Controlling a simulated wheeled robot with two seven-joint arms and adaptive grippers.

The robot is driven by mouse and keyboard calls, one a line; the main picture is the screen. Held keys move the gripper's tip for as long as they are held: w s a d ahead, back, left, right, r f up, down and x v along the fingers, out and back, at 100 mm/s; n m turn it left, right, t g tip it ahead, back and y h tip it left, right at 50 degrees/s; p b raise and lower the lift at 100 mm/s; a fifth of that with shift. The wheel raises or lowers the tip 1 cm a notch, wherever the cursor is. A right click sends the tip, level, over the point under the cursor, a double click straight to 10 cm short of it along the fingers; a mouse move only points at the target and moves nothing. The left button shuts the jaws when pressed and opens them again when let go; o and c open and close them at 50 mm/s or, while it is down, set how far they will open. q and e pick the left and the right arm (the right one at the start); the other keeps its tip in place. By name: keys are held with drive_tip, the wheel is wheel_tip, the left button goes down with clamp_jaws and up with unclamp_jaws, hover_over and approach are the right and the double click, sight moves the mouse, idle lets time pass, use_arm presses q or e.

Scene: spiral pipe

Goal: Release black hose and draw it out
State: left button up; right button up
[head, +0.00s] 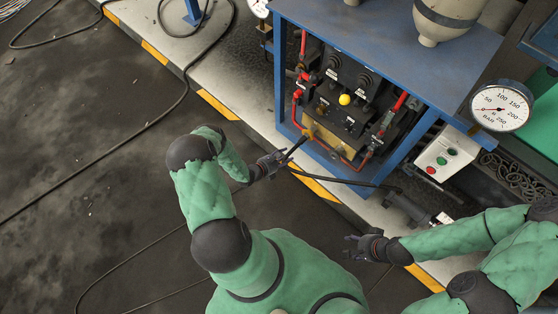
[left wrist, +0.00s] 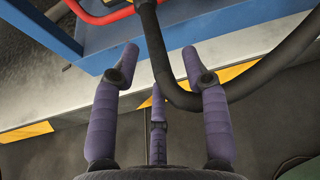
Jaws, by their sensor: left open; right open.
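The black hose (head: 335,180) runs from the lower front of the blue-framed valve unit (head: 345,100), bends near my left gripper and goes right across the pale strip. In the left wrist view, the hose (left wrist: 178,97) comes down from the top, makes a tight bend and leaves to the upper right. My left gripper (head: 281,158) is open, with its purple fingers (left wrist: 158,68) spread around the hose; the hose lies between or over the fingers, and contact cannot be told. My right gripper (head: 352,244) is open and empty, in front of a dark cylindrical tool (head: 408,209).
A red hose (head: 297,108) and a yellow knob (head: 345,99) are on the valve unit. A button box (head: 438,160) and a round gauge (head: 501,106) stand at right. A yellow-and-black edge (head: 217,104) borders the dark floor, where another cable (head: 150,122) lies.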

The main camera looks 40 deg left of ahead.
use_arm(q)
drive_tip(key=shift+w, duration=0.2)
clamp_jaws()
drive_tip(key=shift+s, duration=0.2)
drive_tip(key=shift+s+a+p, duration=0.2)
drive_tip(key=shift+s+p, duration=0.05)
drive_tip(key=shift+s, duration=1.05)
drive_tip(key=shift+s+a+p, duration=0.2)
drive_tip(key=shift+s+p, duration=0.05)
drive_tip(key=shift+s, duration=1.05)
